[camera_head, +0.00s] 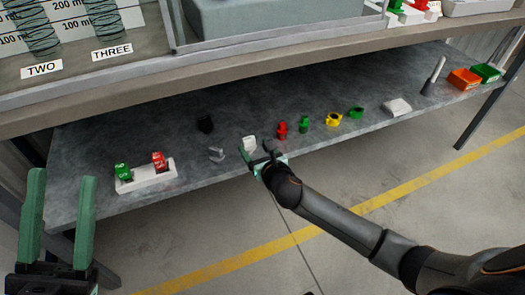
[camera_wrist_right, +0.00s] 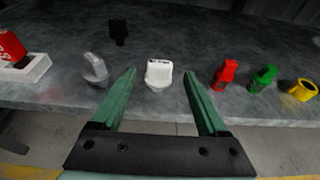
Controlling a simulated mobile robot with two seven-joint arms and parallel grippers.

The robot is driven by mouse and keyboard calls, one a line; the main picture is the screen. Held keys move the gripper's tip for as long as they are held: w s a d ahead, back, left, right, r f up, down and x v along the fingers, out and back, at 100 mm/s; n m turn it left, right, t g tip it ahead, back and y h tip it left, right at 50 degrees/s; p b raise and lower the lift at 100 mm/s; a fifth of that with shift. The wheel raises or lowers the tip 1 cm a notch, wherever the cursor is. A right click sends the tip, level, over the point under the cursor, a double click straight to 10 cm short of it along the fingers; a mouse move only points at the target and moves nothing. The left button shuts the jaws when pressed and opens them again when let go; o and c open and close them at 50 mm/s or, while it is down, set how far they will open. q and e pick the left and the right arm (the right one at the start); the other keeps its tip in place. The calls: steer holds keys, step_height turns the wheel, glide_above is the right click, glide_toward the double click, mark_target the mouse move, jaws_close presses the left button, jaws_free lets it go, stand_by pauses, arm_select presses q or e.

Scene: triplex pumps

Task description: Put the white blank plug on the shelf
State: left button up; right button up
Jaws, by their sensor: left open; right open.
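The white blank plug (camera_head: 249,143) lies on the lower grey shelf (camera_head: 225,120), close to its front edge. In the right wrist view the white plug (camera_wrist_right: 158,73) appears between and just beyond my open fingertips. My right gripper (camera_head: 259,155) is open and empty at the shelf's front edge, pointing at the plug; it also shows in the right wrist view (camera_wrist_right: 160,76). I cannot tell whether a finger touches the plug. My left gripper (camera_head: 62,180) is open and empty at the far left, in front of the shelf.
A grey bent fitting (camera_wrist_right: 95,68) and black part (camera_wrist_right: 118,32) lie left of the plug. Red (camera_head: 282,129), green (camera_head: 304,123) and yellow (camera_head: 333,119) parts lie right. A white holder (camera_head: 146,177) stands further left. The upper bench (camera_head: 200,86) overhangs the shelf.

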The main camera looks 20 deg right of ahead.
steer(key=s+a+r+m+t+y+p, duration=0.1)
steer(key=s+a+r+m+y, duration=0.3)
steer(key=s+a+r+m, duration=0.25)
steer(key=s+a+r+m+t+y+p, duration=0.1)
steer(key=s+a+r+m+t+y, duration=0.15)
steer(key=s+r+m+y, duration=0.5)
arm_select(q)
step_height(320, 180, up, 2)
steer(key=shift+a+r, duration=0.15)
steer(key=shift+r, duration=0.05)
arm_select(e)
steer(key=s+d+r+m+t+y, duration=0.1)
steer(key=s+r+m+t, duration=0.1)
steer(key=s+r+m, duration=0.3)
steer(key=s+d+r+m+t+y, duration=0.2)
steer(key=s+r+m, duration=0.3)
steer(key=r, duration=0.9)
steer(key=s, duration=0.2)
steer(key=shift+s, duration=0.4)
arm_select(q)
steer(key=shift+m, duration=0.3)
arm_select(e)
steer(key=shift+c, duration=0.4)
